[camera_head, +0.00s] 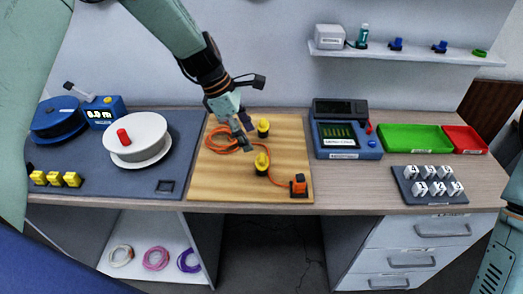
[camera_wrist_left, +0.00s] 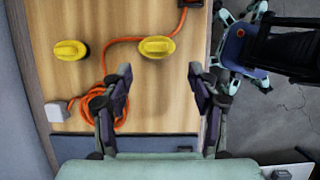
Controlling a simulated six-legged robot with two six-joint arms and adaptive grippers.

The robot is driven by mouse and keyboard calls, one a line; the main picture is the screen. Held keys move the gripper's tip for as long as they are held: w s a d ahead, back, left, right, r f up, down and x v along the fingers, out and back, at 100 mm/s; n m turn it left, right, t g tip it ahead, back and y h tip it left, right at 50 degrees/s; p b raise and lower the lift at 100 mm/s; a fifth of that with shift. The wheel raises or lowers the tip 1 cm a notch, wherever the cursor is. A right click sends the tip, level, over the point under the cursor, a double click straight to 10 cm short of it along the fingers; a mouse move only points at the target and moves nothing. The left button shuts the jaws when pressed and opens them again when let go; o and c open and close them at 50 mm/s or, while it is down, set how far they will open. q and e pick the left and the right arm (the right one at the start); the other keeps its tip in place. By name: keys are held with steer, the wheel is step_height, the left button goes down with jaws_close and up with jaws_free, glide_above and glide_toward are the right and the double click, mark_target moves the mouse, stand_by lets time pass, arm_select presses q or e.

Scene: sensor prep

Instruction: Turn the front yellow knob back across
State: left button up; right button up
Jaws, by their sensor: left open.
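The front yellow knob (camera_head: 262,161) stands on the wooden board (camera_head: 218,181), with the orange cord passing beside it. In the left wrist view this knob (camera_wrist_left: 157,47) has its raised grip running roughly left to right. A second yellow knob (camera_head: 263,127) stands behind it and also shows in the left wrist view (camera_wrist_left: 70,50). My left gripper (camera_head: 245,135) is open and empty, above the board, left of the knobs. In the left wrist view its fingers (camera_wrist_left: 160,78) are spread, with the front knob ahead of them and not touched. My right gripper is out of view.
A white spool (camera_head: 137,140) stands left, a blue meter (camera_head: 345,140) right. Green (camera_head: 414,138) and red trays (camera_head: 465,140) stand farther right.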

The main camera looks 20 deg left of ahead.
mark_target(261, 158)
arm_select(q)
steer(key=x, duration=0.7)
steer(key=shift+w+a+f, duration=0.1)
steer(key=shift+w+a, duration=0.25)
steer(key=shift+w, duration=0.05)
steer(key=shift+s+d+f, duration=0.1)
steer(key=shift+d+f, duration=0.1)
steer(key=shift+s+d, duration=0.2)
steer(key=shift+w+f, duration=0.35)
steer(key=shift+w, duration=0.05)
steer(key=shift+c, duration=1.2)
steer(key=shift+s+r, duration=0.2)
steer(key=shift+s, duration=0.1)
steer(key=c, duration=0.4)
steer(key=shift+f, duration=0.1)
steer(key=c, duration=0.5)
